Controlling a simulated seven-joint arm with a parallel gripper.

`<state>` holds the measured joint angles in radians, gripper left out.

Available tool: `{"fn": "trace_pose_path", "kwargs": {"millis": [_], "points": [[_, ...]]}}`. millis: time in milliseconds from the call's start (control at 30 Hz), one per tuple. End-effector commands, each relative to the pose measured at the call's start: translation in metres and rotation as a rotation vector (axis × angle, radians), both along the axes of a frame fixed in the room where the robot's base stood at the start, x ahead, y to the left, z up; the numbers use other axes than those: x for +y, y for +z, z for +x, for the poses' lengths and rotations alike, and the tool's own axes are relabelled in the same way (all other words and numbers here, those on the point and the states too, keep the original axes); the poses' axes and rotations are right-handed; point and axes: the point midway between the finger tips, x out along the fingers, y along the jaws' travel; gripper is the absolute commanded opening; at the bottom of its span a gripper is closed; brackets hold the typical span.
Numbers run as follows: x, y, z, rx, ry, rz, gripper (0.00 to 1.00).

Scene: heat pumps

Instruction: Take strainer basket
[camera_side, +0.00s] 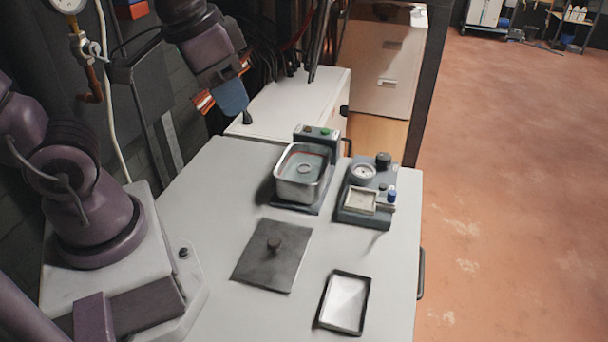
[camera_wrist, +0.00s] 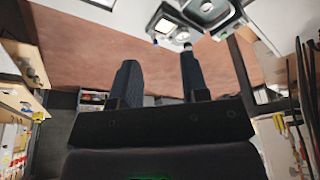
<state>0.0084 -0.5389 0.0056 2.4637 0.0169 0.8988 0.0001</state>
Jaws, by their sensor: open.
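In the side view, a metal tub (camera_side: 301,176) stands on the table with liquid in it. A small round ring-like piece (camera_side: 304,169) shows inside the tub; it may be the strainer basket, but it is too small to tell. My gripper (camera_wrist: 158,65) is open and empty in the wrist view, its two dark fingers apart. In the side view my gripper (camera_side: 232,100) hangs at the upper left, above and behind the tub, well apart from it. The tub also shows at the top edge of the wrist view (camera_wrist: 207,12).
A grey device (camera_side: 350,208) with a round dial, small tray and blue-capped part stands right of the tub. A dark flat lid (camera_side: 262,270) with a knob and a shallow black-rimmed tray (camera_side: 345,303) lie in front. A white cabinet (camera_side: 283,107) stands behind.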

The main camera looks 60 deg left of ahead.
Motion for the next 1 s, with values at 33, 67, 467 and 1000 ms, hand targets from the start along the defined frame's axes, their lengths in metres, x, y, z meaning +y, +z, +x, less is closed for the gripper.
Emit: {"fn": "trace_pose_path", "kwargs": {"millis": [33,67,467,1000], "points": [[0.002,-0.011,0.01,0.06,-0.014,0.017,0.41],[0.004,-0.016,0.016,0.09,-0.03,0.033,0.41],[0.038,-0.113,0.105,0.417,-0.616,0.303,0.41],[0.068,-0.171,0.182,0.543,-1.539,0.579,0.41]]}}
